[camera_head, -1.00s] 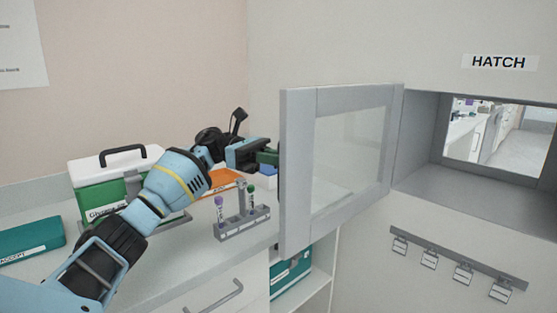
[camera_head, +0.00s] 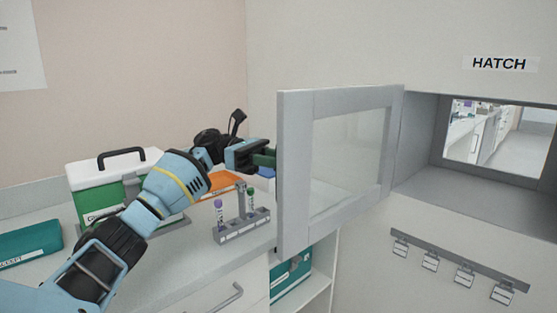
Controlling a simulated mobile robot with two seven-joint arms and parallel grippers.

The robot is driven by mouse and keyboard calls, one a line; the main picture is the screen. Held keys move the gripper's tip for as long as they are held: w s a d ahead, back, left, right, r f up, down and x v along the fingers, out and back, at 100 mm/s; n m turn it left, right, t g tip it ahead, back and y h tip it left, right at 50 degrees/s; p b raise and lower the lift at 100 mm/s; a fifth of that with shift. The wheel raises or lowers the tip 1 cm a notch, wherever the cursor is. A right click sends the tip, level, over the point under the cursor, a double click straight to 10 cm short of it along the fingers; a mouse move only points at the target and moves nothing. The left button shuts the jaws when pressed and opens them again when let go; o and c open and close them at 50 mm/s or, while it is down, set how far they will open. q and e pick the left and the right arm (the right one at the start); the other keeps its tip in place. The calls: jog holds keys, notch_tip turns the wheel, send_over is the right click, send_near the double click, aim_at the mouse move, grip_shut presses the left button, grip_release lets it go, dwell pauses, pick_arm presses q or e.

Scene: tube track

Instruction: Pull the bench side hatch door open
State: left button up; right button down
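The hatch door (camera_head: 345,155) is a grey frame with a clear pane. It stands swung wide out from the wall, hinged at its right edge beside the hatch opening (camera_head: 425,180). A "HATCH" label (camera_head: 498,64) is above the opening. My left gripper (camera_head: 268,158) is at the door's free left edge, on the side facing the bench. Its fingertips are hidden behind the door frame, so I cannot tell whether they are shut on anything. My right gripper is not in view.
A green and white carry box (camera_head: 105,180) and a teal case (camera_head: 30,243) are at the left. A rail with hanging tags (camera_head: 460,262) is below the hatch.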

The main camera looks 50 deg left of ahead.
pick_arm(q)
jog(key=v, duration=0.7)
jog(key=shift+s+a+b, duration=0.15)
jog(key=shift+a+b, duration=0.25)
dwell(0.4)
